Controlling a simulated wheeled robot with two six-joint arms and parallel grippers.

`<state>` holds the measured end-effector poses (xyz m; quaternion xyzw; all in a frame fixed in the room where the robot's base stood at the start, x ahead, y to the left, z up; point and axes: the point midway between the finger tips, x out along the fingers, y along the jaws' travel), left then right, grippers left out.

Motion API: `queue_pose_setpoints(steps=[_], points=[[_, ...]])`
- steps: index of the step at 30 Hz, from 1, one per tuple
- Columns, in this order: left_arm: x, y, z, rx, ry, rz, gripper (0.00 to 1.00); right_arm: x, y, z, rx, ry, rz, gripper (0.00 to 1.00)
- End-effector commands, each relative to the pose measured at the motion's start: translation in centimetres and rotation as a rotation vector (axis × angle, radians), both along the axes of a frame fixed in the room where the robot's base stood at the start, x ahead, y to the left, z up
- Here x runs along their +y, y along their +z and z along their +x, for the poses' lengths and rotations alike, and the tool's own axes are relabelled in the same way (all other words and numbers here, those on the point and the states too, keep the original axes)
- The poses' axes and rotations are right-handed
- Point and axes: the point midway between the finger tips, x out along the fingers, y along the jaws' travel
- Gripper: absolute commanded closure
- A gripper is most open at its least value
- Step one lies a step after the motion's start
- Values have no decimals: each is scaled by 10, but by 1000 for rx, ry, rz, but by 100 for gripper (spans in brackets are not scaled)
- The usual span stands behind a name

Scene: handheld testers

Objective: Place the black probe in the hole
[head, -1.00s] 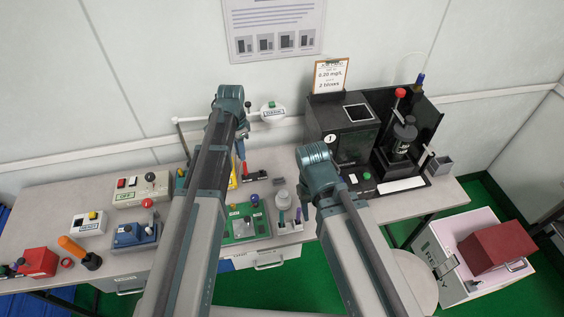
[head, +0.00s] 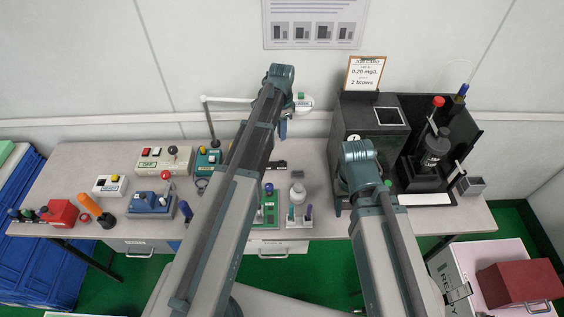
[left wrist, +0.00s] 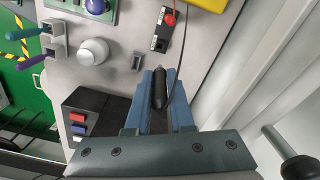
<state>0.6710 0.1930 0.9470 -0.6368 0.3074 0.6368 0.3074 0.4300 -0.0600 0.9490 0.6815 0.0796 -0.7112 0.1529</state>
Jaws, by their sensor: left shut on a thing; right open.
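My left gripper (left wrist: 158,100) is shut on the black probe (left wrist: 159,88) in the left wrist view. The probe lies between the blue fingers, and a thin dark cable runs up from beside it. A small black block (left wrist: 161,40) with white labels is ahead of the fingertips, apart from the probe. A red probe (left wrist: 170,18) is at its far end; I cannot clearly make out the empty hole. In the head view my left gripper (head: 283,128) is above the back of the bench, near the block (head: 277,166). My right gripper (head: 339,204) is open, mostly hidden by its own wrist.
A yellow device (left wrist: 207,4) lies beside the black block. The large black instrument (head: 370,125) is close to my right wrist. The wall is close behind the left gripper.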

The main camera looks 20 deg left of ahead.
Motion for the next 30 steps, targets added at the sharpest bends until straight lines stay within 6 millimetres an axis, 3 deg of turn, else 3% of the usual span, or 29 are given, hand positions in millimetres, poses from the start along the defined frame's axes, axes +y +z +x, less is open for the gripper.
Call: queue_pose_setpoints(steps=[1,12,23,30], points=[[0,-19,0,0,0,0,100,0,-19,0,0,0,0,50],[0,-82,0,0,0,0,100,0,-82,0,0,0,0,50],[0,-92,0,0,0,0,100,0,-92,0,0,0,0,50],[0,-120,0,0,0,0,100,0,-120,0,0,0,0,50]])
